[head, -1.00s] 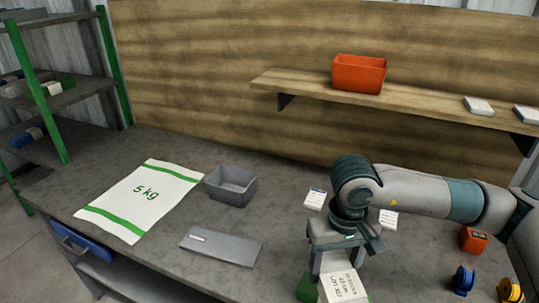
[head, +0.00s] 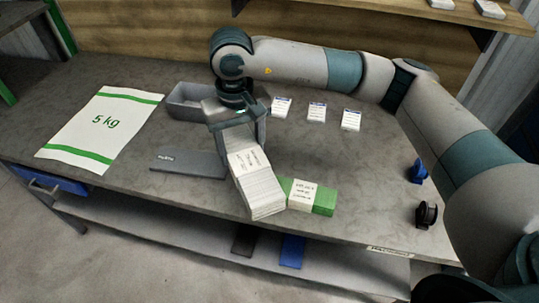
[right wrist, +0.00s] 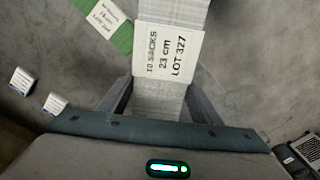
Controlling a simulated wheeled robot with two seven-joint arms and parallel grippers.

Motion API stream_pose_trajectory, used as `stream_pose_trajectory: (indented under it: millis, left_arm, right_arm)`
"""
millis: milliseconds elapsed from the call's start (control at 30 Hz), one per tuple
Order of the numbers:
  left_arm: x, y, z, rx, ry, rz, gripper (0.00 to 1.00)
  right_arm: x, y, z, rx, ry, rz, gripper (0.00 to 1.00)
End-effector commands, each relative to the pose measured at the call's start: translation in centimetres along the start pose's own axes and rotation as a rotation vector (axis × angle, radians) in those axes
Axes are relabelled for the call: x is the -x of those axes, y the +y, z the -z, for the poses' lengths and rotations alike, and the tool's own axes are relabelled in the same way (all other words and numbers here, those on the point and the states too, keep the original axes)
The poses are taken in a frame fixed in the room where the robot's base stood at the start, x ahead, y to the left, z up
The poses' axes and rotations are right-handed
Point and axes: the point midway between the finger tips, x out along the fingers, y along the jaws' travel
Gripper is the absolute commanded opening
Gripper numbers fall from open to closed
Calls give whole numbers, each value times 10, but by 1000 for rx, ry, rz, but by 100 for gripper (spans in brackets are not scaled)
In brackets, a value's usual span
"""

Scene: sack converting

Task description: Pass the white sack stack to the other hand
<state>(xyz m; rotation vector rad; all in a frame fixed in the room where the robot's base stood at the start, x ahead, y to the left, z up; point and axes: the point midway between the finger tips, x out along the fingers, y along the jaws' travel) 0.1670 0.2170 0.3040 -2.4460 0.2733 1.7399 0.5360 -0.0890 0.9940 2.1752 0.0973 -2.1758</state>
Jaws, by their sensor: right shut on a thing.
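The white sack stack (head: 258,190) is a thick white bundle with a printed paper band. My right gripper (head: 242,148) is shut on its far end, and the near end points toward the table's front edge. The right wrist view shows the stack (right wrist: 165,108) between the two fingers, with a label reading "10 sacks, 23 cm, LOT 327". The stack seems to be held above the table; its underside is hidden. My left gripper shows in neither view.
A green banded stack (head: 325,201) lies just right of the white one. A flat grey piece (head: 185,162) and a grey bin (head: 185,105) are left of my gripper. A "5 kg" sack (head: 98,128) lies farther left.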

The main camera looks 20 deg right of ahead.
Motion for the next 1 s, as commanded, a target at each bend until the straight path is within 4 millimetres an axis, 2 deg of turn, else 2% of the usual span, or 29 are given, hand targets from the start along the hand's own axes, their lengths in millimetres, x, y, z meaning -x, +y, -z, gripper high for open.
stream_pose_trajectory:
  millis: [100,500,733,1000]
  left_arm:
    - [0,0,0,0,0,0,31]
    - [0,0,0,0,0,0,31]
    - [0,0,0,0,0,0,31]
    - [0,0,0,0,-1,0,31]
  right_arm:
    - [5,-25,19,20,2,1,24]
    - [18,-94,77,79,1,0,24]
    - [22,-121,100,102,0,0,24]
    - [24,-133,110,113,-1,0,24]
